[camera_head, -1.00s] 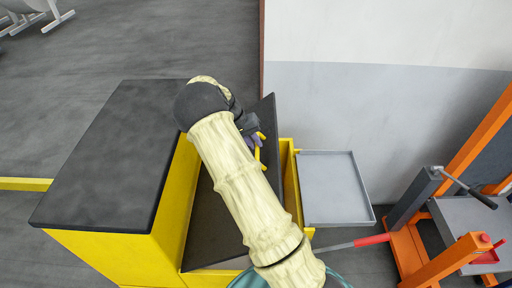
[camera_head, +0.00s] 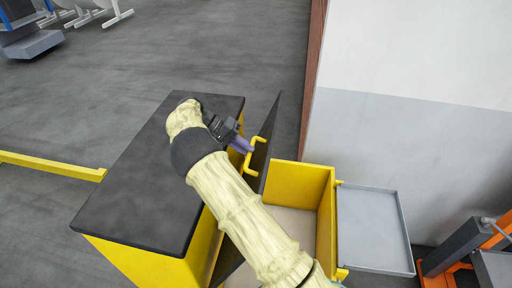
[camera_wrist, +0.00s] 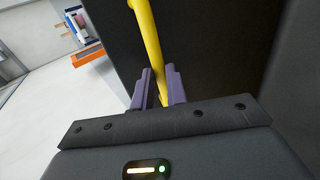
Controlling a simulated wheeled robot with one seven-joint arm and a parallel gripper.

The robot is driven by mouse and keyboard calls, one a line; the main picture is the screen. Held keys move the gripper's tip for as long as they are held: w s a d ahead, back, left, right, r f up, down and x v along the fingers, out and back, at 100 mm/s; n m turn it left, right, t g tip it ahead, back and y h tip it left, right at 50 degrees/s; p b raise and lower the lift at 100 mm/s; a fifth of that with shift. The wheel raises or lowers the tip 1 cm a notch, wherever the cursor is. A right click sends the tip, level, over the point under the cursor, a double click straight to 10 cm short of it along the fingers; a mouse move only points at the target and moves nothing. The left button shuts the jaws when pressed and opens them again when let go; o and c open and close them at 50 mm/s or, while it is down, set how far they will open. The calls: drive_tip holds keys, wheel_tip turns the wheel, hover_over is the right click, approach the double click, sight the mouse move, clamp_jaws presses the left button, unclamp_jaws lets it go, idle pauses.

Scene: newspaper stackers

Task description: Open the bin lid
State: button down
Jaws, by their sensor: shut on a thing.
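The bin (camera_head: 298,178) is a yellow box with a light inner floor, seen in the head view. Its dark lid (camera_head: 262,160) stands tilted up steeply, and the bin's inside shows to its right. A yellow handle (camera_head: 250,168) is fixed on the lid's face; it also shows in the wrist view as a yellow bar (camera_wrist: 147,40). My gripper (camera_head: 245,146) is shut on this handle. In the wrist view its purple fingers (camera_wrist: 158,88) lie on both sides of the bar. My arm hides the lower part of the lid and part of the bin.
A black-topped yellow cabinet (camera_head: 140,185) stands left of the lid, close beside my arm. A grey tray (camera_head: 372,228) sits at the bin's right side, before a white and grey wall (camera_head: 420,110). Orange equipment (camera_head: 470,262) stands at lower right.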

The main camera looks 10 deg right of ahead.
drive_tip(key=shift+a+f, duration=0.2)
drive_tip(key=shift+a, duration=0.05)
drive_tip(key=c, duration=1.7)
unclamp_jaws()
drive_tip(key=o, duration=0.3)
drive_tip(key=shift+w+a+f, duration=0.1)
drive_tip(key=shift+w+a, duration=0.05)
drive_tip(key=shift+a, duration=0.05)
drive_tip(key=b+v, duration=0.3)
drive_tip(key=v, duration=0.4)
drive_tip(key=shift+a+r, duration=0.25)
